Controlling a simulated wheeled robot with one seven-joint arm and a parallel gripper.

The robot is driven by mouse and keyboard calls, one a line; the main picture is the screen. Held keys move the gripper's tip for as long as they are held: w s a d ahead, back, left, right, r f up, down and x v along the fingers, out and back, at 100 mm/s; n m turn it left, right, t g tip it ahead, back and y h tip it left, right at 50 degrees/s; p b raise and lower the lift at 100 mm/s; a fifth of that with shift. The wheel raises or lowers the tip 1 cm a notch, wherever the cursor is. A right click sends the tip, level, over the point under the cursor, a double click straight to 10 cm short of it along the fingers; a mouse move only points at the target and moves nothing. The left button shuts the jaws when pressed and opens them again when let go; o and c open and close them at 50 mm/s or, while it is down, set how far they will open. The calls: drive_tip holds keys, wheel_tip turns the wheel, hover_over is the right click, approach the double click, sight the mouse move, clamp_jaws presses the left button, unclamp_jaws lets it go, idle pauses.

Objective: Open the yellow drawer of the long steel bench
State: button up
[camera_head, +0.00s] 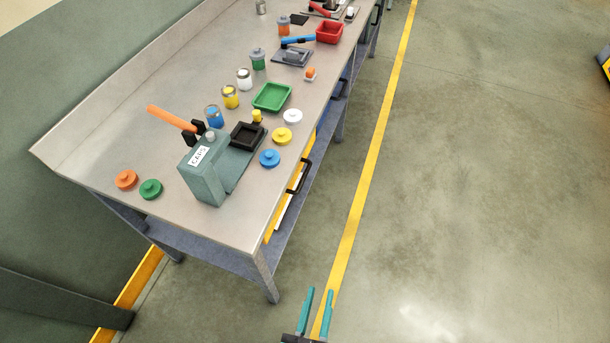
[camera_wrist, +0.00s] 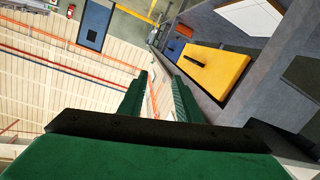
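The long steel bench (camera_head: 232,215) runs from the lower left to the top of the head view. The yellow drawer (camera_head: 271,232) shows as a narrow strip under its front edge, with a dark bar handle (camera_head: 300,177). In the wrist view the yellow drawer front (camera_wrist: 222,72) is tilted, right of my fingers, and appears closed. My gripper (camera_head: 320,292) has two teal fingers held apart with nothing between them. It is over the floor, in front of the bench and clear of the handle. The wrist view shows the same open gripper (camera_wrist: 160,80).
A grey-green press (camera_head: 207,172) with an orange lever, jars, coloured lids and a green tray (camera_head: 271,97) stand on the bench. A bench leg (camera_head: 265,277) is at the near corner. The floor (camera_head: 470,190) to the right is clear, crossed by a yellow line (camera_head: 362,190).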

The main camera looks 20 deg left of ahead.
drive_tip(key=w+a+f+n+t+y, duration=0.1)
drive_tip(key=w+a+f+n, duration=0.2)
drive_tip(key=w, duration=0.4)
drive_tip(key=w+a+f+n+t+y, duration=0.1)
drive_tip(key=w+a+f+n, duration=0.25)
drive_tip(key=w, duration=0.35)
drive_tip(key=n+y, duration=0.3)
drive_tip(key=n, duration=0.2)
approach(304, 176)
drive_tip(key=shift+t, duration=0.4)
drive_tip(key=x, duration=0.3)
drive_tip(key=f+x, duration=0.1)
drive_tip(key=x, duration=0.5)
drive_tip(key=shift+w+a+f, duration=0.15)
drive_tip(key=shift+w+a, duration=0.05)
drive_tip(key=shift+w, duration=0.2)
clamp_jaws()
